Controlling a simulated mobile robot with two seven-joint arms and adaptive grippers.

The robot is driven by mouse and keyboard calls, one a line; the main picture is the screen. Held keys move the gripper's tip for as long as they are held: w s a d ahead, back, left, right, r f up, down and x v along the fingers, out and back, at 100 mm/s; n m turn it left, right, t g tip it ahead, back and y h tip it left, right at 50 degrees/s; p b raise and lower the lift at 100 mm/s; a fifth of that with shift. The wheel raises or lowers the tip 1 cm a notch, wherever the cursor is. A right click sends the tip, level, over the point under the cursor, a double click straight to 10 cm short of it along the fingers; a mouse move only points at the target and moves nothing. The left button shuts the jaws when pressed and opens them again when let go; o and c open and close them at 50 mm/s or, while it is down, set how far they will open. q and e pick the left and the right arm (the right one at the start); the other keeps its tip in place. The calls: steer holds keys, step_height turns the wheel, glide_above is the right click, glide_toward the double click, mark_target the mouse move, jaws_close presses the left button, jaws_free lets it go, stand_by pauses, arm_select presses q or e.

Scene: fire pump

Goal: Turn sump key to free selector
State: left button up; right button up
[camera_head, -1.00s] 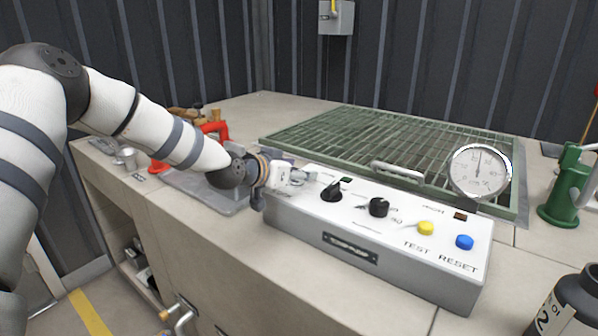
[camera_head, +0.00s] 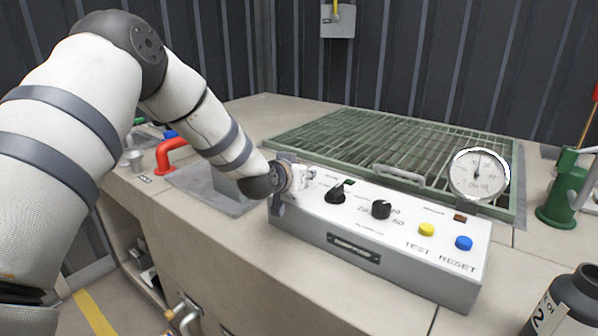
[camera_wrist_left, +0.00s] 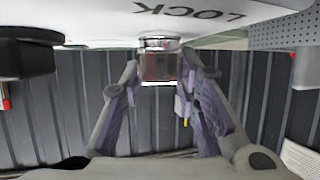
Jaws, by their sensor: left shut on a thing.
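The white and grey control box (camera_head: 360,240) stands on the bench with two black knobs, the left one (camera_head: 336,193) and the right one (camera_head: 381,209). My left gripper (camera_head: 305,173) is at the box's left end, beside the left knob. In the left wrist view the gripper (camera_wrist_left: 160,78) is shut on the sump key (camera_wrist_left: 160,66), a small brownish block on a round metal collar. The word LOCK shows on the panel by it. In the head view the gripper hides the key. My right gripper is out of view.
A yellow button (camera_head: 426,230) and a blue button (camera_head: 464,243) are on the box's right part. A round gauge (camera_head: 479,175) stands behind it. A green grating (camera_head: 400,145) lies behind. A red pipe (camera_head: 172,152) is at the left. A dark bottle (camera_head: 578,305) stands front right.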

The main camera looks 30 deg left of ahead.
arm_select(q)
steer(key=shift+d+n+g+y, duration=0.15)
steer(key=shift+n+g+y, duration=0.15)
steer(key=shift+n+y, duration=0.7)
steer(key=n+y, duration=0.1)
steer(key=n+g+y+b, duration=0.1)
steer(key=shift+w+f+n+g+y, duration=0.1)
steer(key=shift+f+n+g+y, duration=0.2)
steer(key=shift+f, duration=0.05)
steer(key=n+g+y+b, duration=0.3)
steer(key=n+g, duration=0.1)
steer(key=n+g+y+b, duration=0.2)
steer(key=n+g+b, duration=0.1)
steer(key=n+g, duration=0.1)
steer(key=shift+f+n+y, duration=0.15)
steer(key=shift+n+y, duration=0.15)
steer(key=shift+y, duration=0.1)
steer(key=shift+r+n+g+b, duration=0.3)
steer(key=shift+n+g+b, duration=0.6)
steer(key=shift+g+b, duration=0.1)
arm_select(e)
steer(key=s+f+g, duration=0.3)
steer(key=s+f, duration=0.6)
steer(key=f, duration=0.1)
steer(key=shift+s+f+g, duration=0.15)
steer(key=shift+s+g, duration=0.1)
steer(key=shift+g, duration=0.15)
arm_select(q)
steer(key=shift+r+y, duration=0.15)
steer(key=shift+y, duration=0.15)
